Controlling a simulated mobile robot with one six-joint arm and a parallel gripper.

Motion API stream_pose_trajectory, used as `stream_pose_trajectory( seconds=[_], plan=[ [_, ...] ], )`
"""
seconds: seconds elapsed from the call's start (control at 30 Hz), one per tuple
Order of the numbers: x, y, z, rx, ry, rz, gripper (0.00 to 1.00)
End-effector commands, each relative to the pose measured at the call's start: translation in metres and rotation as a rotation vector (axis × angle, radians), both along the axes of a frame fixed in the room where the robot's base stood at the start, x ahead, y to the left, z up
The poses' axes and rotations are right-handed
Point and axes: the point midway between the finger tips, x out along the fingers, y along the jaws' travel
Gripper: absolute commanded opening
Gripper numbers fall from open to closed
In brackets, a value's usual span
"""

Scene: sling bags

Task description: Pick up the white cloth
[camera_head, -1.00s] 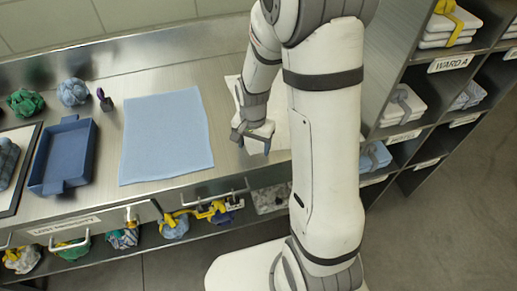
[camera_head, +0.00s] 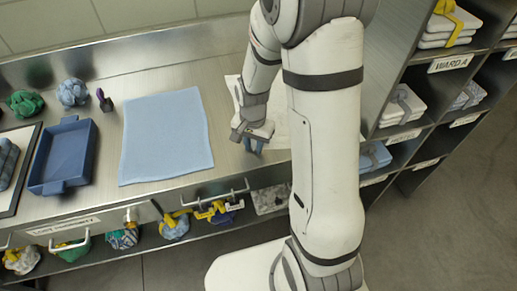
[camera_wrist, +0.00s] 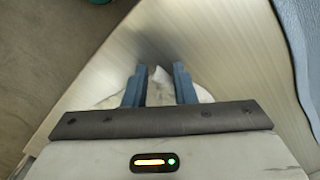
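The white cloth (camera_head: 281,128) lies on the steel counter, partly hidden behind my arm in the head view. In the wrist view the white cloth (camera_wrist: 158,92) is bunched into a peak between the two blue fingers, and parts of it show outside them. My gripper (camera_head: 253,147) points down at the cloth near the counter's front. In the wrist view my gripper (camera_wrist: 160,82) has its fingers drawn in on the bunched cloth, with cloth filling the gap between them.
A light blue cloth (camera_head: 166,138) lies flat left of my gripper. A blue tray (camera_head: 64,158) and green (camera_head: 24,103) and blue-grey (camera_head: 73,92) bundles are farther left. A shelf unit (camera_head: 408,75) with folded cloths stands at the right. Drawer handles line the counter front.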

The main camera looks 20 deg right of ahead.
Motion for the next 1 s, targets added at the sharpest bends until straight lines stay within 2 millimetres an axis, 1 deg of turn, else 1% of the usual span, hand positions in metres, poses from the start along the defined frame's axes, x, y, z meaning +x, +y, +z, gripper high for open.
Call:
stream_pose_trajectory(
  seconds=[0.07,0.37,0.43,0.47,0.53,0.67,0.8,1.0],
  plan=[
    [0.0,0.0,0.0,0.0,0.0,0.0,0.2],
    [0.0,0.0,0.0,0.0,0.0,0.0,0.08],
    [0.0,0.0,0.0,0.0,0.0,0.0,0.03],
    [0.0,0.0,0.001,0.0,0.0,0.0,0.01],
    [0.0,0.0,0.007,0.0,0.0,0.0,0.0],
    [0.0,0.0,0.029,0.0,0.0,0.0,0.0],
    [0.001,0.0,0.059,0.0,-0.003,0.0,0.0],
    [0.0,0.0,0.099,0.0,-0.001,0.0,0.0]
  ],
)
